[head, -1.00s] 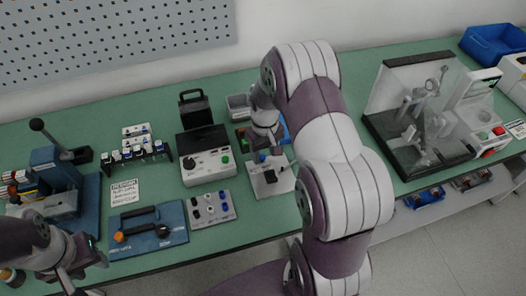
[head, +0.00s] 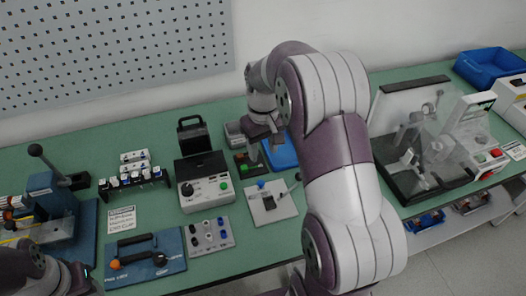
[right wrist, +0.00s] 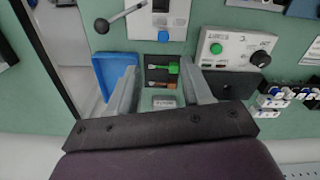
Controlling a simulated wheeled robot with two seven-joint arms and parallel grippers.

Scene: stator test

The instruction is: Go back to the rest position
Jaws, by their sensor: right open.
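My right gripper (head: 262,142) is open above the far half of the green bench, right of the black-and-white control box (head: 207,190). In the right wrist view its two grey fingers (right wrist: 160,84) stand apart, with a dark tray (right wrist: 161,68) holding a green-handled and a brown item visible between and beyond them. Nothing is held between the fingers. My left arm (head: 35,270) is at the bottom left corner of the head view. Its gripper is mostly cut off and its jaws cannot be made out.
A blue tray (head: 281,154) lies beside the right gripper, and a white plate with a lever (head: 270,203) is in front. A clear-shielded fixture (head: 425,145) stands to the right. A blue press (head: 50,205) and a blue board with handles (head: 145,262) are at left.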

